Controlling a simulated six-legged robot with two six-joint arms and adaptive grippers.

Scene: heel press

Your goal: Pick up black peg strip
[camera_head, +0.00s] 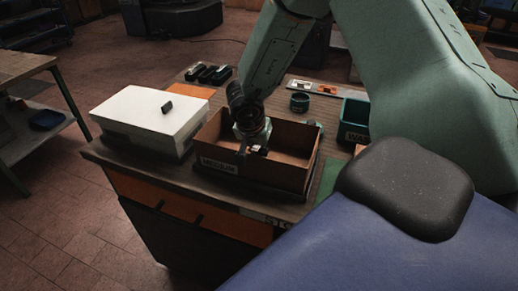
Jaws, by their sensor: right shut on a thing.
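My right gripper (252,149) points down inside an open wooden box (294,173), whose front label seems to read "MEDIUM". It is shut on a small dark piece, most likely the black peg strip; the fingers and shadow hide most of it. A small pale patch shows beside the fingertips. Several black pieces (207,74) lie at the back left of the table. My left gripper is not in view.
The table (101,153) has little free room in front.

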